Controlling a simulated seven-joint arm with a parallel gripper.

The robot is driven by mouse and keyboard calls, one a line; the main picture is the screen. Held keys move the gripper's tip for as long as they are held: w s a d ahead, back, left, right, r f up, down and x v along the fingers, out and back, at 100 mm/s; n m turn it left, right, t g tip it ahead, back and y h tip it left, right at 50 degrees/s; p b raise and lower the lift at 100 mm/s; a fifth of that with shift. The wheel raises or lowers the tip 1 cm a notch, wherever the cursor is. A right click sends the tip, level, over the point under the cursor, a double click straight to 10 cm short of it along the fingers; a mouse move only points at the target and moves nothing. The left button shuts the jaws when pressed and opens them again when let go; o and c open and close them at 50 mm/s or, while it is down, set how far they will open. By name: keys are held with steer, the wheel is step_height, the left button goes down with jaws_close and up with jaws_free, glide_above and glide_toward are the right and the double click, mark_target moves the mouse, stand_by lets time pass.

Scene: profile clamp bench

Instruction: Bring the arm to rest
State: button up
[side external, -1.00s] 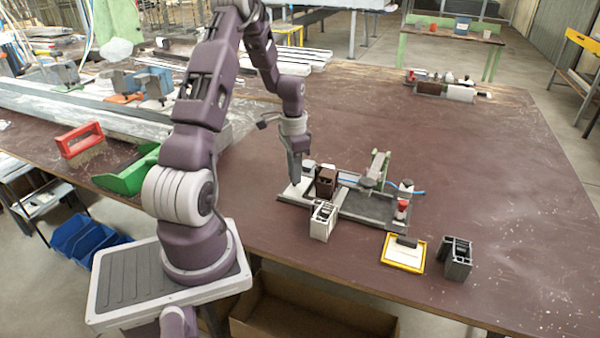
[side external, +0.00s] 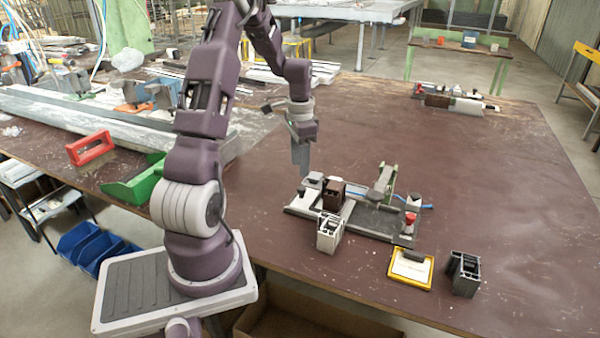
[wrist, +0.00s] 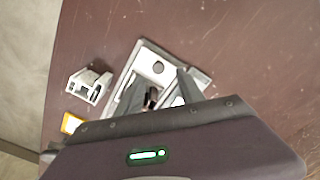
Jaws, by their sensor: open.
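My gripper (side external: 301,168) hangs fingers-down above the left end of the clamp fixture (side external: 376,221), apart from it. In the wrist view its two fingers (wrist: 157,90) are spread, and I see nothing held between them. The fixture is a grey plate on the brown table. It carries a brown block (side external: 333,195), a green-handled clamp (side external: 384,182) and a red knob (side external: 410,218). In the wrist view the fingers hide part of the fixture plate (wrist: 150,58).
A light grey profile piece (side external: 329,233) stands at the fixture's front edge.

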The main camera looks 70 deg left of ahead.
stand_by(0.3)
steer(key=w+d+r+t+y, duration=0.1)
steer(key=w+d+r+t, duration=0.1)
steer(key=d+r, duration=1.1)
steer(key=s+d+r+t, duration=0.1)
steer(key=s+d+r, duration=0.1)
steer(key=s+d, duration=0.5)
steer(key=s+d+r+t+h, duration=0.1)
steer(key=s+d+r+t, duration=0.1)
steer(key=s+d, duration=0.6)
steer(key=d+r, duration=0.1)
steer(key=d, duration=0.3)
steer(key=shift+t, duration=0.3)
steer(key=shift+w, duration=0.1)
